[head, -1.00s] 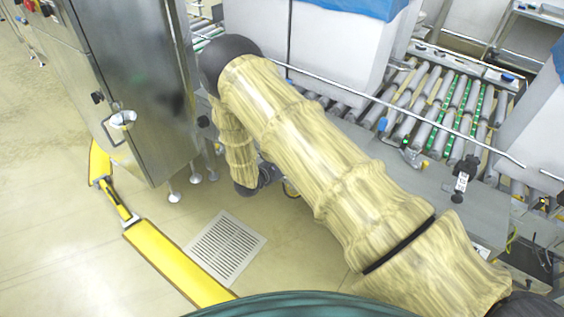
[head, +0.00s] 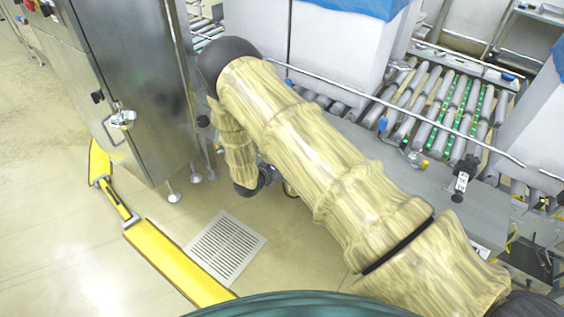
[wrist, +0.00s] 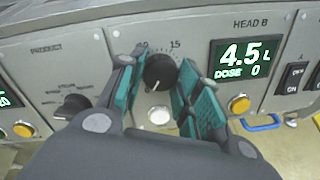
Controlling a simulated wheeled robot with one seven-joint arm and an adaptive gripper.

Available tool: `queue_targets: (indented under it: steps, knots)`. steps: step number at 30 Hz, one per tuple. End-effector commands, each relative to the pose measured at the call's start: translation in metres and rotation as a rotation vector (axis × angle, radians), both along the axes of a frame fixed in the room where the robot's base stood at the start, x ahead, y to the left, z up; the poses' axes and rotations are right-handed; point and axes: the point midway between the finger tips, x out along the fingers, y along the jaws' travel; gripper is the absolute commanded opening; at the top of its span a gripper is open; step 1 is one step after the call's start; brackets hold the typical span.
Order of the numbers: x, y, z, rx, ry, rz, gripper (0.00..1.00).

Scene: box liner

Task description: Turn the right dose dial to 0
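The right dose dial (wrist: 160,71) is a black round knob on the grey panel under HEAD B in the wrist view, with scale marks above it, "15" among them. A small pale mark shows near its lower edge. The display (wrist: 245,58) to its right reads 4.5 L and DOSE 0. My gripper (wrist: 160,85) has its teal-padded fingers on either side of the dial, with visible gaps between pads and knob. It holds nothing.
A white button (wrist: 159,115) sits below the dial. An orange button (wrist: 239,104) and black switches (wrist: 293,77) are to the right. Another black knob (wrist: 72,106) is left. In the head view, a roller conveyor (head: 440,110) and steel cabinet (head: 130,85) flank my arm.

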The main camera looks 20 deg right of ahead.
Motion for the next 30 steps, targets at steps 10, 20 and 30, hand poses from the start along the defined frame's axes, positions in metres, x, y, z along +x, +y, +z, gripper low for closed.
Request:
queue_targets:
  steps: [10, 20, 30]
  knots:
    - [0.003, -0.001, 0.004, -0.002, -0.007, 0.001, 0.56]
    - [-0.009, 0.016, 0.010, -0.001, -0.005, 0.000, 0.56]
    - [-0.041, 0.064, 0.031, -0.001, -0.006, 0.000, 0.56]
